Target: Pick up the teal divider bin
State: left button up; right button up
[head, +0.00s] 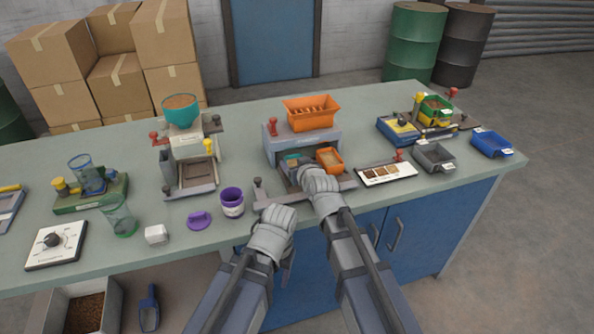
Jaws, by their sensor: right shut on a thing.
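The teal divider bin (291,159) is in the low bay of the grey machine with the orange hopper, left of a small orange bin (329,159). Only part of its top shows; my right gripper hides the rest. My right gripper (301,170) reaches into the bay and is shut on the near side of the teal bin, its fingertips mostly hidden behind the hand. The bin looks level in the bay; I cannot tell whether it is lifted. My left gripper (279,207) is over the front edge of the table, short of the machine; its fingers are hidden.
The orange hopper (311,112) sits above the bay. A purple cup (232,202) and purple lid (199,220) stand to the left. A white sample tray (387,174) and a grey bin (433,156) are to the right. The front table edge is close.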

pick_arm(q)
jog(key=shift+r, duration=0.2)
pick_arm(e)
jog(key=shift+r, duration=0.25)
pick_arm(q)
notch_tip(320, 180, up, 18)
jog(key=p, duration=1.8)
jog(key=shift+f, duration=0.15)
pick_arm(e)
notch_tip(320, 180, up, 18)
jog(key=shift+f, duration=0.2)
pick_arm(q)
jog(key=shift+c, duration=0.7)
